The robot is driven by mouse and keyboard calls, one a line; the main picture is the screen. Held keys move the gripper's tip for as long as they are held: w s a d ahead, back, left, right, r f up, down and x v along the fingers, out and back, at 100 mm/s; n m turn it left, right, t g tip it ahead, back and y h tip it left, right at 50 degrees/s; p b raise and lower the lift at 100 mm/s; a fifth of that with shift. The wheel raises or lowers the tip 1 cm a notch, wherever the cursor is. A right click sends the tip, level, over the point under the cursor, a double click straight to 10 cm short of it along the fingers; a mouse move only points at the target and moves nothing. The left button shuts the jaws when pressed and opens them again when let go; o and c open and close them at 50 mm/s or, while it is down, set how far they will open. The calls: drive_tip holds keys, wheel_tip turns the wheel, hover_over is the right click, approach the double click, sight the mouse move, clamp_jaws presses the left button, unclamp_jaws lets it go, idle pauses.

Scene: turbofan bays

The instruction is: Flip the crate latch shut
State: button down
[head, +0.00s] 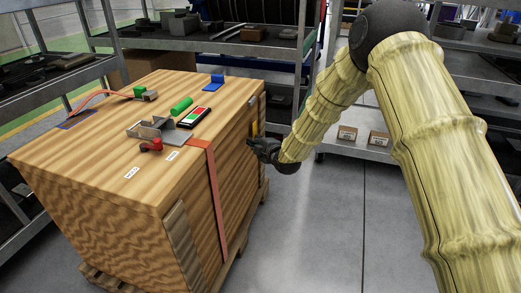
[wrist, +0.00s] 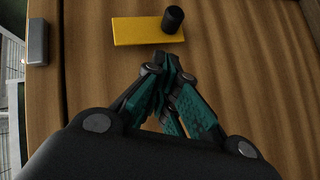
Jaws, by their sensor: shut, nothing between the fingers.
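The wooden crate (head: 100,200) stands on a pallet at the left of the head view. Its side face (wrist: 240,60) fills most of the wrist view. On that face is a yellow bar (wrist: 140,31) with a black round knob (wrist: 173,18) at its right end, apparently the latch. In the head view the yellow bar (head: 254,129) shows only as a thin strip. My gripper (wrist: 167,62) is shut and empty, its tips just below the bar and knob in the wrist view. I cannot tell whether the tips touch the crate.
On the crate top lie a grey bracket (head: 160,130) with a red knob (head: 151,145), a green cylinder (head: 181,106), and a panel with red and green (head: 195,117). An orange strap (head: 214,190) runs down the crate. Shelves (head: 215,45) stand behind. The floor (head: 310,220) right of the crate is clear.

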drive_tip(key=shift+w+d+f+b, duration=0.15)
drive_tip(key=shift+w+d+f, duration=0.1)
drive_tip(key=shift+w, duration=0.3)
drive_tip(key=shift+w+d+f+b, duration=0.2)
drive_tip(key=shift+w, duration=0.3)
drive_tip(key=shift+w+d+f+b, duration=0.15)
drive_tip(key=shift+w+d+f, duration=0.1)
drive_tip(key=shift+w, duration=0.3)
drive_tip(key=shift+f, duration=0.1)
drive_tip(key=shift+w+f+b, duration=0.1)
drive_tip(key=shift+w+b, duration=0.05)
drive_tip(key=shift+b, duration=0.2)
drive_tip(key=shift+w+f+n+t, duration=0.1)
drive_tip(key=shift+n+t, duration=0.2)
drive_tip(key=shift+t, duration=0.1)
